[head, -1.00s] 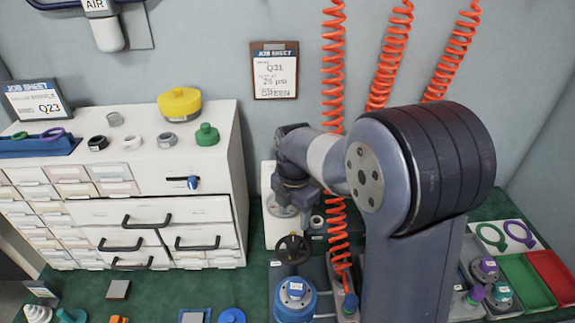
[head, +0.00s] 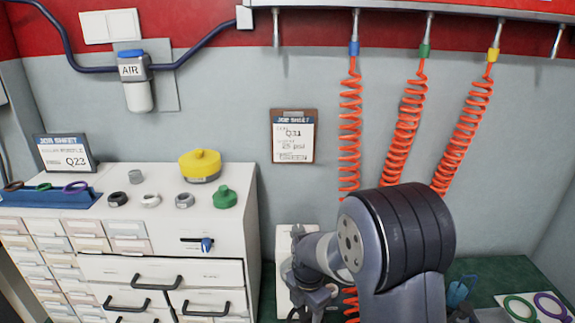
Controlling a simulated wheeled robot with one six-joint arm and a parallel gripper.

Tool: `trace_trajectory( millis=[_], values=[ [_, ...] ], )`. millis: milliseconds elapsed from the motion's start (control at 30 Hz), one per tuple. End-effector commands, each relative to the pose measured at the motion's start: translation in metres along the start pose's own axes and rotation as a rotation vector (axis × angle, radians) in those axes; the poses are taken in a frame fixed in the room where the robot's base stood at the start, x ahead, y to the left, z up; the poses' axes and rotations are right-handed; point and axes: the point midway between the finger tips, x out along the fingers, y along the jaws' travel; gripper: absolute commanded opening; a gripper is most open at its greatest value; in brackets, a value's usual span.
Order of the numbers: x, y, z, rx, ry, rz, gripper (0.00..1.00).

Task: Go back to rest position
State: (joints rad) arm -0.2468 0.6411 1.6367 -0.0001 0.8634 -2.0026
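My arm stands folded at the lower right of the head view, in front of the workbench (head: 500,268). Its wrist reaches down toward the bottom edge of the picture. My gripper's fingers are not visible, cut off by the frame edge or hidden by the arm, so what it may hold does not show. An orange coiled hose (head: 351,120) with a blue fitting hangs behind the arm, and its lower end shows beside the wrist.
A white drawer cabinet (head: 165,268) stands at left with a yellow-topped part (head: 200,164), a green part (head: 225,197) and several rings on top. Job sheets (head: 293,136) hang or stand behind. Two more hoses (head: 404,125) hang right. Green and purple rings (head: 520,308) lie lower right.

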Motion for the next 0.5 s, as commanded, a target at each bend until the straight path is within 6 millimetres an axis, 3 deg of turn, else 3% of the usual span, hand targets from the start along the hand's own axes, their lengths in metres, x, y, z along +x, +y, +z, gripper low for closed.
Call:
trace_trajectory(
  millis=[333, 500],
  values=[
    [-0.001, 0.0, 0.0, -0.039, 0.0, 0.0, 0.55],
    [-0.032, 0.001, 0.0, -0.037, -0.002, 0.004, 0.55]
  ],
)
